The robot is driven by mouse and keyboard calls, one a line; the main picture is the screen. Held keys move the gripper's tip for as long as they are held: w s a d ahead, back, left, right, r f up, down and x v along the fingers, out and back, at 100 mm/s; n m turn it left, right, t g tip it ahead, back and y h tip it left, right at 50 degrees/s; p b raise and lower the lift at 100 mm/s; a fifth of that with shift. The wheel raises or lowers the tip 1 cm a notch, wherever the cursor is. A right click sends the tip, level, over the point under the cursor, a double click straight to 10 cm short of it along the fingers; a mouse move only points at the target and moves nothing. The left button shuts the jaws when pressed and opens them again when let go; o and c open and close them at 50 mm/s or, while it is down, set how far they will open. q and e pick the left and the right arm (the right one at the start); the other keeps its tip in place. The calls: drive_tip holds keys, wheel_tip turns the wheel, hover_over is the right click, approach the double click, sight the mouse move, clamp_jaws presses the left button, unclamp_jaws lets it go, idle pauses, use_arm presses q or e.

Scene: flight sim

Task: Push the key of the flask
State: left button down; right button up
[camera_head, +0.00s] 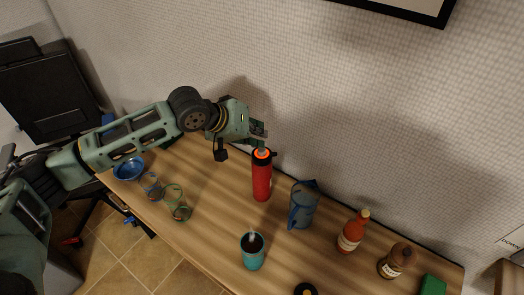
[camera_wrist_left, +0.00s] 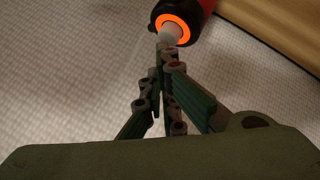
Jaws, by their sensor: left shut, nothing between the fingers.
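A red flask (camera_head: 262,182) stands upright on the wooden table near the wall. Its dark top carries an orange ring around a pale key. My left gripper (camera_head: 262,147) is shut, with its fingertips right at the flask's top. In the left wrist view the red flask (camera_wrist_left: 205,6) is at the upper edge, and the shut fingertips (camera_wrist_left: 168,50) of my left gripper meet or overlap the pale key (camera_wrist_left: 171,32) inside the orange ring. I cannot tell whether the key is pressed in. My right gripper is not in view.
A blue pitcher (camera_head: 303,205) stands just right of the flask, with a sauce bottle (camera_head: 351,236) and a brown bottle (camera_head: 394,263) beyond. A teal cup (camera_head: 252,256) is in front. Glasses (camera_head: 174,194) and a blue bowl (camera_head: 128,168) are at left. The wall is close behind.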

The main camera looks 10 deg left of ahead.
use_arm(q)
drive_tip(key=shift+f, duration=0.1)
idle(0.3)
drive_tip(key=shift+f, duration=0.35)
idle(0.3)
drive_tip(key=shift+p, duration=0.3)
drive_tip(key=shift+r+p, duration=0.45)
drive_tip(key=shift+p, duration=0.4)
